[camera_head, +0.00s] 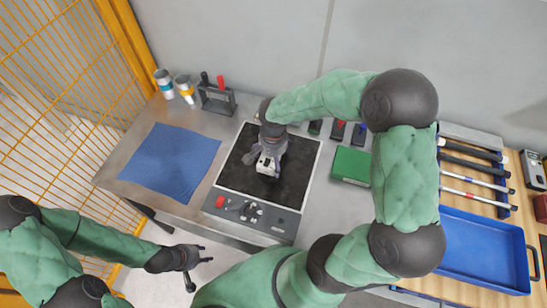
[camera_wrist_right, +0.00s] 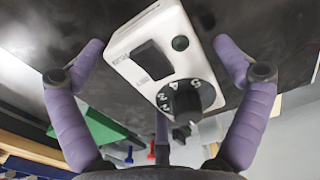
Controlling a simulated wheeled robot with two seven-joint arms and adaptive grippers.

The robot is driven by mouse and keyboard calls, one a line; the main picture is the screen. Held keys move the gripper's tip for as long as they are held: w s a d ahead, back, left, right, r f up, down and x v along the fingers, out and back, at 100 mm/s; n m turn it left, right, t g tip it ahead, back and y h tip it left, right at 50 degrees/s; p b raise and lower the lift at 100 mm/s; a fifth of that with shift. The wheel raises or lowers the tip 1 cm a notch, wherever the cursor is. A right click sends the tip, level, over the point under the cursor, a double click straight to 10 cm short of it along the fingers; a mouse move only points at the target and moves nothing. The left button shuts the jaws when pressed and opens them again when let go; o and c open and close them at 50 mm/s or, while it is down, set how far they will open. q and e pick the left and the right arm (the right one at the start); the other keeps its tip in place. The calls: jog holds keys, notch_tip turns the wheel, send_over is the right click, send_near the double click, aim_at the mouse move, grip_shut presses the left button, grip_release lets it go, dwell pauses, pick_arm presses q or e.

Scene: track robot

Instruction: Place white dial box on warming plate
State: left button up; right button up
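The white dial box (camera_head: 266,167) is over the black surface of the warming plate (camera_head: 240,180), near its middle. In the right wrist view the box (camera_wrist_right: 136,68) shows a black switch, a round dark button and a black numbered dial. It appears to lie on the dark plate (camera_wrist_right: 250,25). My right gripper (camera_head: 268,152) is right above the box. In the wrist view its purple fingers (camera_wrist_right: 160,48) are spread to either side of the box, with a gap on the right. My left gripper (camera_head: 204,254) is empty, off the table's front edge at lower left; its opening is unclear.
A blue cloth (camera_head: 170,160) lies left of the plate. A green box (camera_head: 351,165) stands to the right. A blue tray (camera_head: 485,248) and several tools lie far right. Cups (camera_head: 185,88) and a black rack (camera_head: 217,99) stand at the back left. A yellow fence is at left.

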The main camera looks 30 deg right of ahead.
jog(key=shift+r+p, duration=0.3)
jog(key=shift+r, duration=0.25)
notch_tip(320, 180, up, 11)
jog(key=p, duration=0.3)
jog(key=shift+r+p, duration=0.15)
jog(key=shift+p, duration=0.15)
